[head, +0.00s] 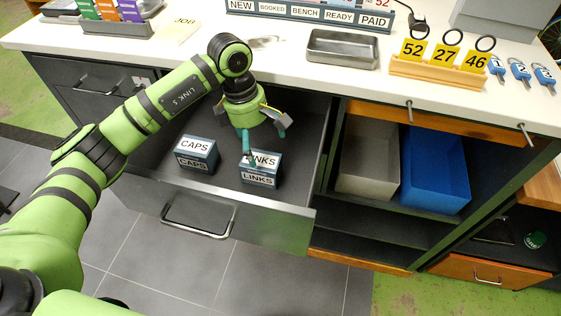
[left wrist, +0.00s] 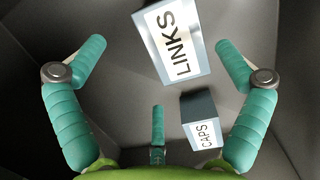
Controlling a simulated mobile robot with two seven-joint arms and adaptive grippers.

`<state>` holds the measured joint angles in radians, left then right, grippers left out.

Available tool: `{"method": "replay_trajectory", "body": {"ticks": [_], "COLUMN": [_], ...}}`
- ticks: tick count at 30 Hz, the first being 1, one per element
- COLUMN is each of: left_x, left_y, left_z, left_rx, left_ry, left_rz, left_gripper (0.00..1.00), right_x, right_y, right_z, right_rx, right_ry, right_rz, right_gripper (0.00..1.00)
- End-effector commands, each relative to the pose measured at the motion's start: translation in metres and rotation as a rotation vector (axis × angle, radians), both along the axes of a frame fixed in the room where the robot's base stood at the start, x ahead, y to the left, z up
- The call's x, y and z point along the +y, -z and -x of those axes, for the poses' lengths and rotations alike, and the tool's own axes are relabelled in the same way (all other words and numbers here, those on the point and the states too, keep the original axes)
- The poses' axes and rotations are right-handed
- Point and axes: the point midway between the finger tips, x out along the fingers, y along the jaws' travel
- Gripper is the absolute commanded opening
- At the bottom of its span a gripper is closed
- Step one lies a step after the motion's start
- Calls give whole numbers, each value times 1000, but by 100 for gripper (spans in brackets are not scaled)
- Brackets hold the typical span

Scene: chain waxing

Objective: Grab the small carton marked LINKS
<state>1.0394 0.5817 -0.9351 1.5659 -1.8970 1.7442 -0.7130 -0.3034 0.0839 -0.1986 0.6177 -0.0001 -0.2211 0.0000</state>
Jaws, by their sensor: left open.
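The small carton marked LINKS (head: 259,177) is a dark blue box with white labels, standing in the open drawer. In the left wrist view the LINKS carton (left wrist: 172,40) lies ahead of the fingers, toward the top and between the two side fingers. My left gripper (head: 264,143) reaches down into the drawer over the LINKS carton, and one finger covers part of its top label. In the left wrist view my left gripper (left wrist: 160,75) is open, its teal fingers spread and empty. I cannot tell whether a finger touches the carton. My right gripper is not in view.
A similar carton marked CAPS (head: 197,154) stands to the left in the same drawer (head: 300,190). The drawer walls surround both cartons. A grey bin and a blue bin (head: 435,170) sit on the shelf at right. A metal tray (head: 341,49) and number tags are on the counter above.

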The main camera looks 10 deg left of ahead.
Motion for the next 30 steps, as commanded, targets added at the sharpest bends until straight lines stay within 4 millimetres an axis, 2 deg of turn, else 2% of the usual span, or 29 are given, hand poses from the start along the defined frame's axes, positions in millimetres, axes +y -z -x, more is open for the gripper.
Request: {"method": "replay_trajectory", "body": {"ticks": [3, 8, 14, 18, 30], "left_x": [-3, -5, -9, -11, -11], "left_y": [12, 27, 54, 72, 77], "left_z": [5, 7, 12, 10, 9], "left_rx": [-16, -16, -12, -16, -19], "left_ry": [82, 91, 90, 87, 88], "left_rz": [-52, -57, -54, -52, -53], "left_gripper": [100, 100, 100, 100, 100], "right_x": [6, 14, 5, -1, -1], "right_y": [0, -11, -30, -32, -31], "right_z": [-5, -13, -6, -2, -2], "right_rx": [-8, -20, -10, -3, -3], "right_ry": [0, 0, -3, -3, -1], "right_rz": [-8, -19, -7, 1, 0], "right_gripper": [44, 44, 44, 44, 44]}}
